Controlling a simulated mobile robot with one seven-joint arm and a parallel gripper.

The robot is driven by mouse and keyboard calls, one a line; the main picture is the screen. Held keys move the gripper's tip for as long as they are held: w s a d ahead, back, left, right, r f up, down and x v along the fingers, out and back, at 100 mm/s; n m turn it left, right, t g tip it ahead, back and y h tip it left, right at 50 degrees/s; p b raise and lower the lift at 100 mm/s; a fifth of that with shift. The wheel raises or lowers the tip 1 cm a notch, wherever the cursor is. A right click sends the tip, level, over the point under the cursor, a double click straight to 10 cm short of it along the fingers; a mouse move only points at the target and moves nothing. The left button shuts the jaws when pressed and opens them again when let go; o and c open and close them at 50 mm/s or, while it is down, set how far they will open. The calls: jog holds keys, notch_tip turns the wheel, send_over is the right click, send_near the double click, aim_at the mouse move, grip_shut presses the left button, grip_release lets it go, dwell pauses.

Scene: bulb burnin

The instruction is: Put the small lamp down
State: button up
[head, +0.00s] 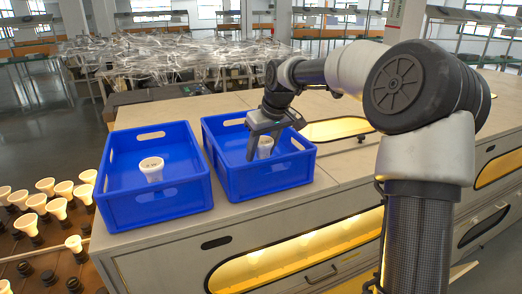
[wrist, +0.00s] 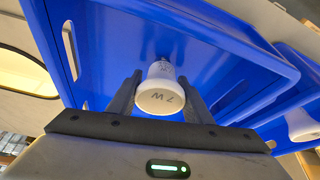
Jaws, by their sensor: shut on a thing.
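The small lamp (head: 265,146) is white and sits inside the walls of the right blue crate (head: 268,178). My gripper (head: 262,142) reaches down into this crate and is shut on the lamp. In the wrist view the lamp (wrist: 162,88) is between the two dark fingers, its wide face marked "7 W" toward the camera. Its narrow end points at the blue crate floor. I cannot tell whether it touches the floor. Another white lamp (head: 152,168) stands in the left blue crate (head: 160,208); it also shows in the wrist view (wrist: 302,125).
Both crates stand side by side on a pale counter (head: 330,165). Glowing lamps (head: 38,202) fill a rack at the lower left, with several dark sockets (head: 48,277). The right crate's floor around the held lamp looks clear. Its walls stand close around my gripper.

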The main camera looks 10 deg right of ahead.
jog(key=shift+f, duration=0.1)
jog(key=o, duration=1.1)
jog(key=shift+c, duration=0.2)
jog(key=v, duration=1.2)
